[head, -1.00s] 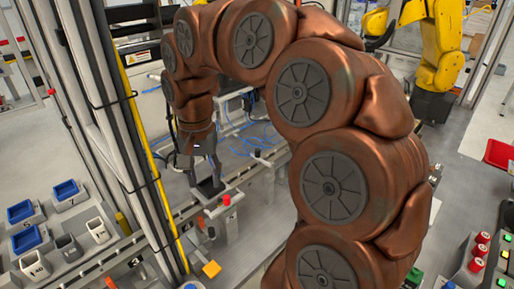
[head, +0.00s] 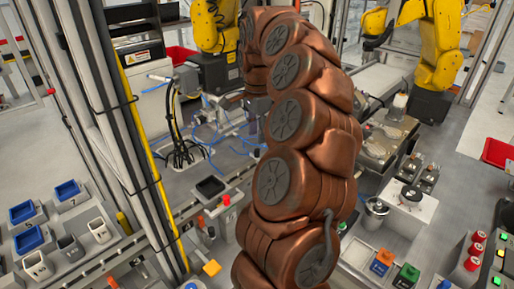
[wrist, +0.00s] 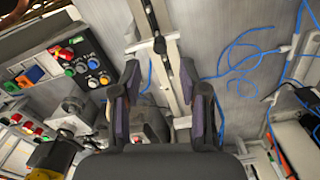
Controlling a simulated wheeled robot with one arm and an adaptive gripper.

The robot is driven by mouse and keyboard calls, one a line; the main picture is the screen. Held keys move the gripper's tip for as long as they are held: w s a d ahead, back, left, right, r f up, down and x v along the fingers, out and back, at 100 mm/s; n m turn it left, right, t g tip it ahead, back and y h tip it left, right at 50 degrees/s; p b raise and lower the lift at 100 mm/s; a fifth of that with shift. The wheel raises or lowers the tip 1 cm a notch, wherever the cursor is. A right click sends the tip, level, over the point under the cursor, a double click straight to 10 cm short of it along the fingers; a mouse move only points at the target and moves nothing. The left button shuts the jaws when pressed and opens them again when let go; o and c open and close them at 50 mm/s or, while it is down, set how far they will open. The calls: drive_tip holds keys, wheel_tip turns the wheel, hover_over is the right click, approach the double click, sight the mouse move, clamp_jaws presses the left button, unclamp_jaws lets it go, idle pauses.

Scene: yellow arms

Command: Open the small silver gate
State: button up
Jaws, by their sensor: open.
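I cannot pick out the small silver gate with certainty in either view. In the wrist view, my gripper (wrist: 162,88) is open, its two dark fingers apart with nothing held between them. A silver metal rail (wrist: 174,60) with a dark slotted strip runs away beyond and between the fingertips; I cannot tell whether it belongs to the gate. In the head view, my brown arm bends away over the station, and its end is mostly hidden behind its own links.
A control panel (wrist: 72,65) with coloured buttons lies left of the gripper in the wrist view. Loose blue cables (wrist: 235,50) lie at right. In the head view, a black tray (head: 210,187) sits left of my arm, and yellow robot arms (head: 440,45) stand behind.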

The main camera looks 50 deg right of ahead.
sight(257, 150)
drive_tip(key=shift+f+p, duration=0.9)
drive_tip(key=shift+f, duration=2.25)
drive_tip(key=shift+c, duration=0.3)
clamp_jaws()
